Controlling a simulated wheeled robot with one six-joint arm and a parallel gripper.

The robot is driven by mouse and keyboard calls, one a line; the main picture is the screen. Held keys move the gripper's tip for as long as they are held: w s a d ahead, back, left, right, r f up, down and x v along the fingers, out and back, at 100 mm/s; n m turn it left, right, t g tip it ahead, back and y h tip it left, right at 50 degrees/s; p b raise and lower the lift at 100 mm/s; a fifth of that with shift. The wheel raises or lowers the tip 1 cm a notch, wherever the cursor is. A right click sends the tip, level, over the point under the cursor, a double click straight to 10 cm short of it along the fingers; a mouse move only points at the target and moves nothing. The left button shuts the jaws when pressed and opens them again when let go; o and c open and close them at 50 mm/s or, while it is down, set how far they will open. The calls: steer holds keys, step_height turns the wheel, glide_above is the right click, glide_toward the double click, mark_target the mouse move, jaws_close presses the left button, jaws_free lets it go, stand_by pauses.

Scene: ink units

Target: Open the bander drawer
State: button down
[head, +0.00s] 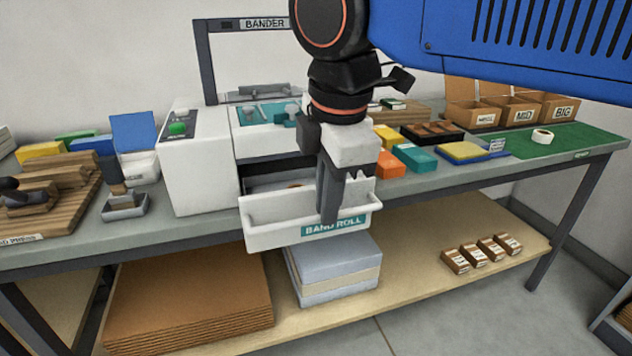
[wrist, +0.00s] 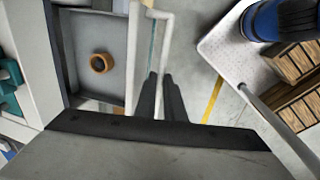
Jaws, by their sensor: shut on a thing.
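The bander (head: 262,145) stands on the bench, with a dark arch above it marked BANDER. Its white drawer (head: 272,228), labelled BAND ROLL, is pulled out past the bench's front edge. My gripper (head: 329,215) points down at the drawer front and is shut on the drawer handle (wrist: 167,40), a pale bar along the front. The fingertips also show at the bar in the wrist view (wrist: 159,77). A brown ring-shaped roll (wrist: 102,62) lies inside the drawer.
A control box with a green button (head: 178,129) stands left of the drawer. Coloured blocks (head: 415,158) and cardboard boxes (head: 510,108) are on the right of the bench. The lower shelf holds cardboard sheets (head: 190,295) and a pale stack (head: 333,270) below the drawer.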

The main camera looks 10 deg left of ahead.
steer(key=shift+s+d, duration=0.45)
steer(key=shift+s, duration=0.25)
steer(key=shift+s+d, duration=0.4)
steer(key=shift+s, duration=0.25)
steer(key=c, duration=1.8)
jaws_free()
steer(key=shift+c, duration=0.2)
steer(key=shift+r, duration=0.1)
step_height(320, 180, up, 17)
steer(key=s+d, duration=0.1)
steer(key=s, duration=0.1)
steer(key=shift+s+d, duration=0.35)
steer(key=shift+s, duration=0.05)
